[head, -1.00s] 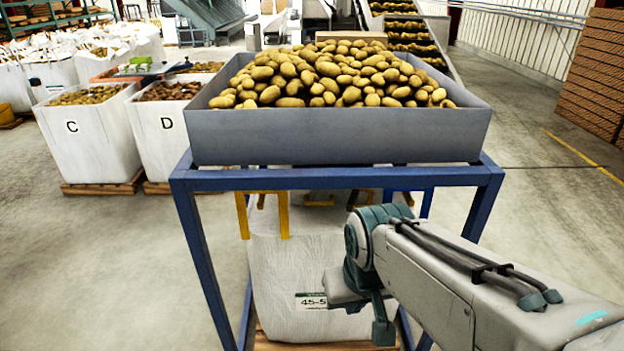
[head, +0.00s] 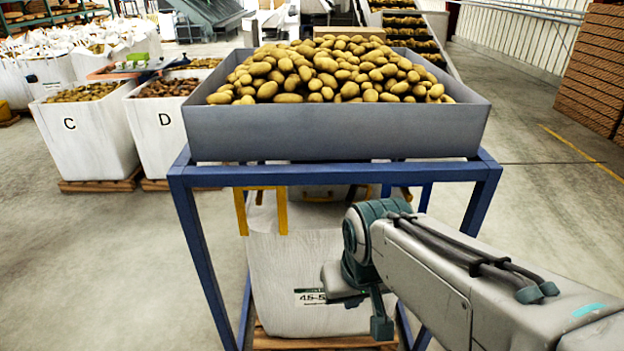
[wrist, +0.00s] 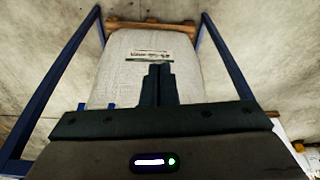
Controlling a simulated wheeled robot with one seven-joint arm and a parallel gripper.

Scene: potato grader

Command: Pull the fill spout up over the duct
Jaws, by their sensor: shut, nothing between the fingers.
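The white bulk bag (head: 285,270) stands on a pallet inside a blue frame, under a grey hopper. Its label shows on the front, and the bag also fills the upper middle of the wrist view (wrist: 118,68). The fill spout and the duct are not clearly visible; the space under the hopper is mostly hidden by the frame's top bar. My gripper (wrist: 158,72) is shut and empty, its fingers together in front of the bag below the label.
The grey hopper (head: 335,135) is heaped with potatoes (head: 320,75). The blue frame's top bar (head: 330,176) and legs (head: 207,258) surround the bag. A yellow strap loop (head: 281,212) hangs at the bag's top left. Boxes C (head: 85,140) and D (head: 165,135) stand at left.

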